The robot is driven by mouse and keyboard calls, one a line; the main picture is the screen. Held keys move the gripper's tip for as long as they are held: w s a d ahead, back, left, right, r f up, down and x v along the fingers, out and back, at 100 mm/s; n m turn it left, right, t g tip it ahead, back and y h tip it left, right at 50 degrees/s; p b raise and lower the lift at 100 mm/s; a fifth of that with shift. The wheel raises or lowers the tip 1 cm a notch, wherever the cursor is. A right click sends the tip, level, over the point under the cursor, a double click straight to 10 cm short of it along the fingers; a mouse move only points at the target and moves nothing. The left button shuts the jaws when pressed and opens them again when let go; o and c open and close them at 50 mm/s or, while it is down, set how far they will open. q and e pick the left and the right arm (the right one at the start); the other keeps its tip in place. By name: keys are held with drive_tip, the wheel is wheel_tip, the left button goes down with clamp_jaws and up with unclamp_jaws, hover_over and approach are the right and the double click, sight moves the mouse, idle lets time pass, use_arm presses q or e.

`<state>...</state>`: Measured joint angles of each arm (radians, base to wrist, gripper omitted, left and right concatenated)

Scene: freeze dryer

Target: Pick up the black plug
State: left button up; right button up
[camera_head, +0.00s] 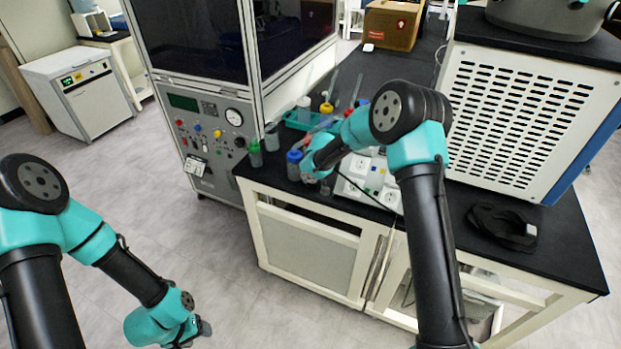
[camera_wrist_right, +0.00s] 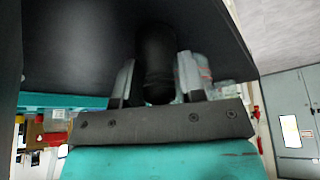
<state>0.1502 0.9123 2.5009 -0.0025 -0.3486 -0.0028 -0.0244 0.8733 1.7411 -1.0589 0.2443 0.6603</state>
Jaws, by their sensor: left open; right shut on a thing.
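My right gripper (camera_wrist_right: 157,85) is shut on a black rounded piece that looks like the black plug (camera_wrist_right: 155,60), held between its two fingers in the right wrist view. Its lower end is hidden by the gripper body. In the head view, my right arm reaches over the bench to its front edge, beside the white socket block (camera_head: 357,188). The held piece cannot be made out there. My left gripper (camera_head: 204,329) is open and empty, low at the lower left, over the floor and away from the bench.
A dark coiled cable (camera_head: 490,226) lies on the bench's right part. A large slotted machine (camera_head: 525,115) stands behind. The control cabinet (camera_head: 208,128) is at left.

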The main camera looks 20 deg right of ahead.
drive_tip(key=shift+r, duration=0.15)
drive_tip(key=shift+s+a, duration=0.2)
drive_tip(key=shift+s, duration=0.1)
drive_tip(key=s+a, duration=1.1)
drive_tip(key=s, duration=0.2)
drive_tip(key=shift+s, duration=0.2)
idle(0.5)
